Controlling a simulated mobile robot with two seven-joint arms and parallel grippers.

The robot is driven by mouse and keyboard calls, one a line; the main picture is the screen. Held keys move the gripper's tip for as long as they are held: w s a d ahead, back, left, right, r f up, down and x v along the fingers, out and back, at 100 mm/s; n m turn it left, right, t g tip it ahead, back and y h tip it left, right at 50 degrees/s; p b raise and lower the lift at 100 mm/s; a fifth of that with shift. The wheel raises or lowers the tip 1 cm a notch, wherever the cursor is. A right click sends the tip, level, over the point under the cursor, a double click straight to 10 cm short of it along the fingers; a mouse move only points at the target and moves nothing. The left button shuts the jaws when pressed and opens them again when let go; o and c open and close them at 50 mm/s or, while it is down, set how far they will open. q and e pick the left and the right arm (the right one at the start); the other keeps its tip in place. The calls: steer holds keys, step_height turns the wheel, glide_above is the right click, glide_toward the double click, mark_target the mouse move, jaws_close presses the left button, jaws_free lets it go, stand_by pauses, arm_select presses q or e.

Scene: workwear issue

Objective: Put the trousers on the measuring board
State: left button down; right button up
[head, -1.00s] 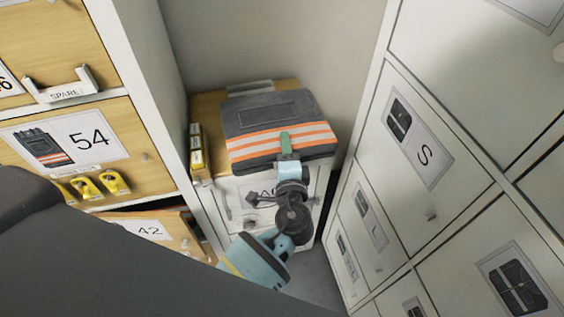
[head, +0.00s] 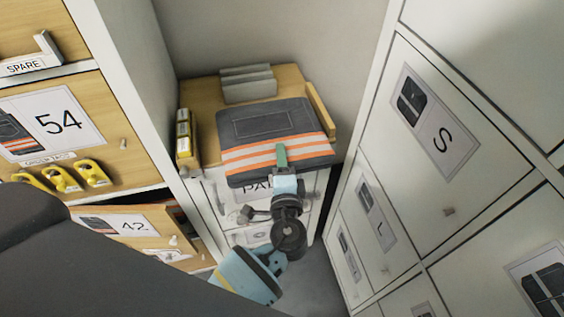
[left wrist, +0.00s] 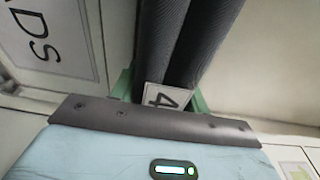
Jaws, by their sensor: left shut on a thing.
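The trousers (head: 262,122) are a dark grey folded bundle with orange and silver stripes near the front edge. My left gripper (head: 281,156) is shut on that front edge, its green fingers above and below the cloth. In the left wrist view, the dark folded layers (left wrist: 180,45) sit between the fingers, with a white size tag (left wrist: 166,98). The trousers are over a wooden surface (head: 200,95) on the low white cabinet, probably the measuring board, and hide much of it. Their front hangs past its edge. I cannot tell whether they touch it. My right gripper is out of view.
A grey ridged piece (head: 248,84) stands at the back of the wooden top, and a yellow item (head: 186,138) at its left. A wooden strip (head: 321,112) edges the right. Tall white lockers (head: 450,150) close off the right.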

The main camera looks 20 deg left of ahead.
arm_select(q)
steer(key=c, duration=0.7)
jaws_free()
